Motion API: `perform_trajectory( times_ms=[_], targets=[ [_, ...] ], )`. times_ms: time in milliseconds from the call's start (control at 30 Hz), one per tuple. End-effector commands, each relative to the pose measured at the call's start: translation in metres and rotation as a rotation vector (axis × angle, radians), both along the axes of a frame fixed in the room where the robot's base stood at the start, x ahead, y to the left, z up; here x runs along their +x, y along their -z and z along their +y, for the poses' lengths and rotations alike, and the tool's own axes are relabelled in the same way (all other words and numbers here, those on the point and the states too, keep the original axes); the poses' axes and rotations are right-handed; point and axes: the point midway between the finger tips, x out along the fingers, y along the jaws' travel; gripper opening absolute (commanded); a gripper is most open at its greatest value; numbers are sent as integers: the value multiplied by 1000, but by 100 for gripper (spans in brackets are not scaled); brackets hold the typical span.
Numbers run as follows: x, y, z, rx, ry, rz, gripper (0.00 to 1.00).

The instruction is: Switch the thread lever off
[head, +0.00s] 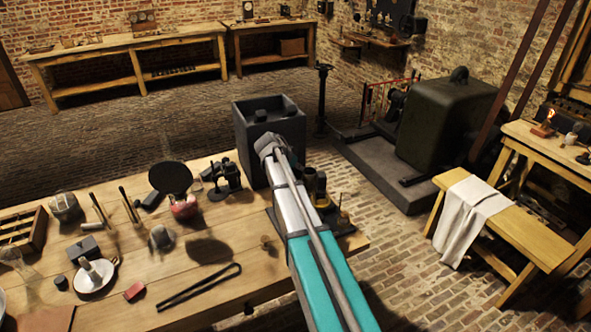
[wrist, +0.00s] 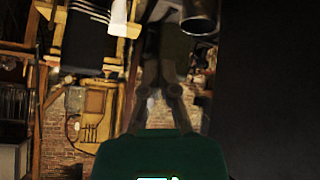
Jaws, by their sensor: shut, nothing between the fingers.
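I cannot pick out the thread lever with certainty in either view. A small black and yellow device (head: 321,190) stands at the table's right end, partly hidden behind my arm. My gripper (wrist: 163,48) shows in the wrist view with its two dark fingers close together and nothing seen between them.
The dark box (head: 270,130) stands at the table's far right corner. A dark surface (wrist: 268,90) fills the wrist view's right side. Tools and jars crowd the wooden table (head: 225,300), including a black disc (head: 170,177) and long tongs (head: 200,287). Brick floor lies beyond.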

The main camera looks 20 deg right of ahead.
Motion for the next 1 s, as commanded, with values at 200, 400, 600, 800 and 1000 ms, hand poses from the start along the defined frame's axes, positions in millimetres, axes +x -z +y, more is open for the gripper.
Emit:
perform_trajectory(
  times_ms=[200,400,600,800,1000],
  targets=[
    [4,21,-15,1,1,1,0],
    [7,35,-28,0,1,0,0],
    [2,47,-25,0,-2,1,0],
    [-6,53,-8,0,-1,1,0],
    [-9,55,-2,-1,0,1,0]
  ],
)
